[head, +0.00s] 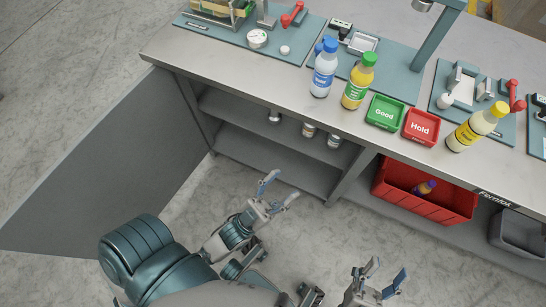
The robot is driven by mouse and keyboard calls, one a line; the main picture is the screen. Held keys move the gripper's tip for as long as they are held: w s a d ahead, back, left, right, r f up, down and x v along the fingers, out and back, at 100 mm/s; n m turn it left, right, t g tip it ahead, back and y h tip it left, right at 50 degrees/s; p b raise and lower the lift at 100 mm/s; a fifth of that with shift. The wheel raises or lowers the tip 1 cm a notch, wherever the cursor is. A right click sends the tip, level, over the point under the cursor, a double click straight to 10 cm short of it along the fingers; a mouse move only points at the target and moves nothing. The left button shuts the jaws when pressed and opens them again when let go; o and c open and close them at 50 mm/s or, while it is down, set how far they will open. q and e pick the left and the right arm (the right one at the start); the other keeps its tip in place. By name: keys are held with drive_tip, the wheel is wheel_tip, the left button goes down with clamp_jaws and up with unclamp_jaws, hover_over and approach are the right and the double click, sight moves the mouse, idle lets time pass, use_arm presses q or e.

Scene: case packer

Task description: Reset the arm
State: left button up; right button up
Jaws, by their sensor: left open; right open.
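My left gripper (278,190) is open and empty, held low in front of the open cabinet and below the counter edge. My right gripper (384,281) is open and empty at the bottom of the head view, right of the left one. Both are apart from everything around them. Part of my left arm shows at the lower left.
The steel counter (185,55) carries a blue-capped bottle (324,68), a green-capped bottle (358,82), a yellow-capped bottle (477,127), a green Good tray (384,112) and a red Hold tray (421,127). A red bin (440,205) and grey bin (517,236) sit below.

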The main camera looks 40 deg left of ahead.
use_arm(q)
drive_tip(key=n+y, duration=0.1)
drive_tip(key=s+a+r+n+t, duration=0.1)
drive_tip(key=n, duration=0.1)
drive_tip(key=shift+s+a+r+y, duration=0.1)
drive_tip(key=shift+s+r+y, duration=0.1)
drive_tip(key=shift+r+y, duration=0.15)
